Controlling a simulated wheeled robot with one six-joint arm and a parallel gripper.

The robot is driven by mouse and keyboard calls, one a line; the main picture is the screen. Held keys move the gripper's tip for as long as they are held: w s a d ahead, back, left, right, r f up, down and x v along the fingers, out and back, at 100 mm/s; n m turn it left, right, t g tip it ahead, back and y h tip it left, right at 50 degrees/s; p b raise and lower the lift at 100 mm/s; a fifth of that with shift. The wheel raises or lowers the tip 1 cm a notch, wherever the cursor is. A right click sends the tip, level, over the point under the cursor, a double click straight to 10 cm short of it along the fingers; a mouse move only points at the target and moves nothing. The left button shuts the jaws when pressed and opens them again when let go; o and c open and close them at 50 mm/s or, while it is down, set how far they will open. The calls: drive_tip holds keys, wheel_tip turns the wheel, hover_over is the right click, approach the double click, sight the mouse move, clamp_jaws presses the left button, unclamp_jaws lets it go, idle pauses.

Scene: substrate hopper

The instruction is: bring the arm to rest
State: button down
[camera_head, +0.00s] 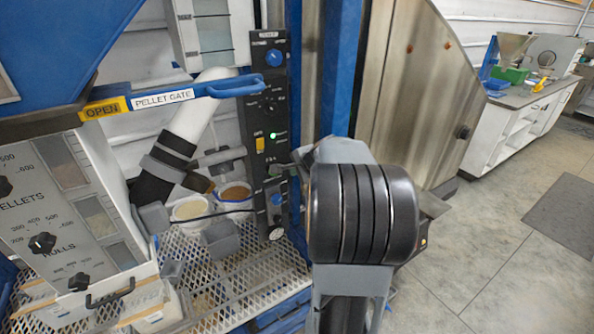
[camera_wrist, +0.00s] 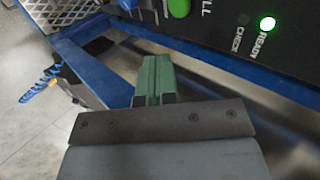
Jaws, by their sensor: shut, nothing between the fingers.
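My gripper (camera_wrist: 154,80) shows in the wrist view as two green fingers pressed together, with nothing between them. Its tips are close to the black control panel (camera_wrist: 230,35), but I cannot tell whether they touch it. In the head view the control panel (camera_head: 264,110) stands upright, and my arm (camera_head: 350,215) reaches up in front of its right side. The gripper's tips are mostly hidden there behind my wrist. A green lamp marked READY (camera_wrist: 267,24) is lit in the wrist view. A green button (camera_wrist: 179,7) shows at the top edge.
A blue pellet gate handle (camera_head: 235,87) sticks out at upper left, near an OPEN label (camera_head: 104,110).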

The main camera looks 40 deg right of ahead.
idle(0.5)
drive_tip(key=s+a+f+n+g, duration=0.1)
drive_tip(key=s+a+n+g, duration=0.1)
drive_tip(key=s+a+n, duration=0.3)
drive_tip(key=s+a+f+n+g, duration=0.1)
drive_tip(key=s+a+n, duration=0.5)
drive_tip(key=a, duration=0.6)
drive_tip(key=s+a+n+g, duration=0.2)
drive_tip(key=s+a+n, duration=0.3)
drive_tip(key=a+n, duration=0.3)
drive_tip(key=shift+s+a+f+g+y, duration=0.3)
drive_tip(key=shift+a+f+g, duration=0.1)
drive_tip(key=shift+a, duration=0.3)
